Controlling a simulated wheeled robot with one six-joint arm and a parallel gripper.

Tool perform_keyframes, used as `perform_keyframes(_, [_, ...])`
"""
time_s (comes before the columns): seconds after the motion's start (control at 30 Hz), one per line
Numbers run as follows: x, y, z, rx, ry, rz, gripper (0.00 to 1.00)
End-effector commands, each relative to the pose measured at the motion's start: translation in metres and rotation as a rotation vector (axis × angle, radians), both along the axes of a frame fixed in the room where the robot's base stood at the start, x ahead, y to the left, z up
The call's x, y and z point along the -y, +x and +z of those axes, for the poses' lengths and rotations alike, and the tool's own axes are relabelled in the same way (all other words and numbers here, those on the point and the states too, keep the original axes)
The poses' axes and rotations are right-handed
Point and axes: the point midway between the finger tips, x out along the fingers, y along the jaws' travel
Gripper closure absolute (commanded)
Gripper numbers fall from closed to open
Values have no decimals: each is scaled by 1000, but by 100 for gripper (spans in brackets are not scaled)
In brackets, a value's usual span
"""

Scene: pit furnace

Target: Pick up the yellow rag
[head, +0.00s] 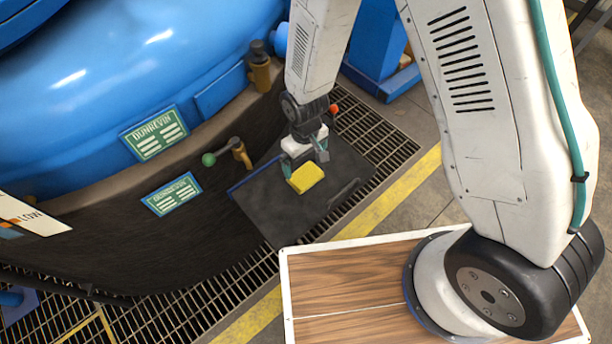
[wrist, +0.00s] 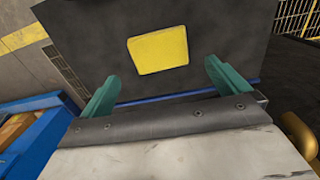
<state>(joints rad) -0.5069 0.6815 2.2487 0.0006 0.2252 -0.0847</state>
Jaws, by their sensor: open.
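The yellow rag (head: 306,178) is a small folded block lying on a dark flat plate (head: 270,206) in the head view. My gripper (head: 306,167) is just above and beside it, with its fingers spread. In the wrist view the rag (wrist: 158,49) lies flat on the dark plate (wrist: 215,70), ahead of and between the two green fingers of my gripper (wrist: 165,85). The fingers are open and empty. In the wrist view they do not appear to touch the rag.
A dark handle-like item (head: 343,193) lies on the plate's right side. Metal grating (head: 385,140) and a yellow floor line (head: 395,195) run alongside.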

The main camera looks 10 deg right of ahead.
Motion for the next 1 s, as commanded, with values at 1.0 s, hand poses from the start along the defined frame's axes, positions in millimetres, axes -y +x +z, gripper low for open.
perform_keyframes(1.0, [0,2,-78,12,7,3,14])
